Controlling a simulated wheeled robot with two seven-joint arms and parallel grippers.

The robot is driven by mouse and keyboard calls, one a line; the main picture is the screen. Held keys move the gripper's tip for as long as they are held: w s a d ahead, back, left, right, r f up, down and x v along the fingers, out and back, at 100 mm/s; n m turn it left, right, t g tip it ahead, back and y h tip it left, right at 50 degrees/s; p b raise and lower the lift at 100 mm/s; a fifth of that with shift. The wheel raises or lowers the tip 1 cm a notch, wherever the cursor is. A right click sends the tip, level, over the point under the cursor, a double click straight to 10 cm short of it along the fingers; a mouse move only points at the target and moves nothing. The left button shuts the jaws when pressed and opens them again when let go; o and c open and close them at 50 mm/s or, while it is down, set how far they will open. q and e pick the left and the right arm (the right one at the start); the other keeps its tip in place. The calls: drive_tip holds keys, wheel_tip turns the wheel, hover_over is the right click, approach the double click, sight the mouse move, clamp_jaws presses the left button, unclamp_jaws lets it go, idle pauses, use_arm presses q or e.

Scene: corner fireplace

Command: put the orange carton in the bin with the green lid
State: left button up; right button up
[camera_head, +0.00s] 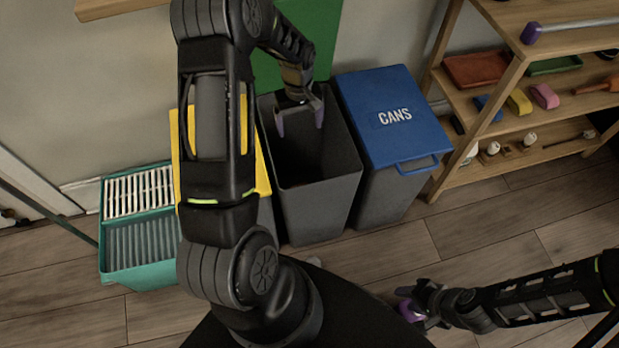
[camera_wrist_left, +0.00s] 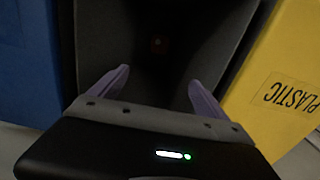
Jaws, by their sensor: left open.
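The bin with the green lid (camera_head: 312,35) is the dark grey bin (camera_head: 317,207) in the middle of the row, with its lid raised at the back. My left gripper (camera_head: 300,124) is at the mouth of this bin, open, with nothing between its purple fingers. In the left wrist view the open fingers (camera_wrist_left: 158,80) point down into the dark interior. No carton is clearly visible elsewhere. My right gripper (camera_head: 408,304) is low at the lower right, its jaw state unclear.
A blue-lidded CANS bin (camera_head: 385,105) stands on the right and a yellow-lidded PLASTIC bin (camera_wrist_left: 280,90) on the other side. A teal crate (camera_head: 115,275) is at far left. A wooden shelf (camera_head: 470,95) with small items is at right. Floor in front is mostly clear.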

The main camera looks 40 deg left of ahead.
use_arm(q)
wheel_tip(320, 180, up, 8)
drive_tip(key=shift+f+p, duration=0.15)
drive_tip(key=shift+p, duration=0.3)
idle(0.8)
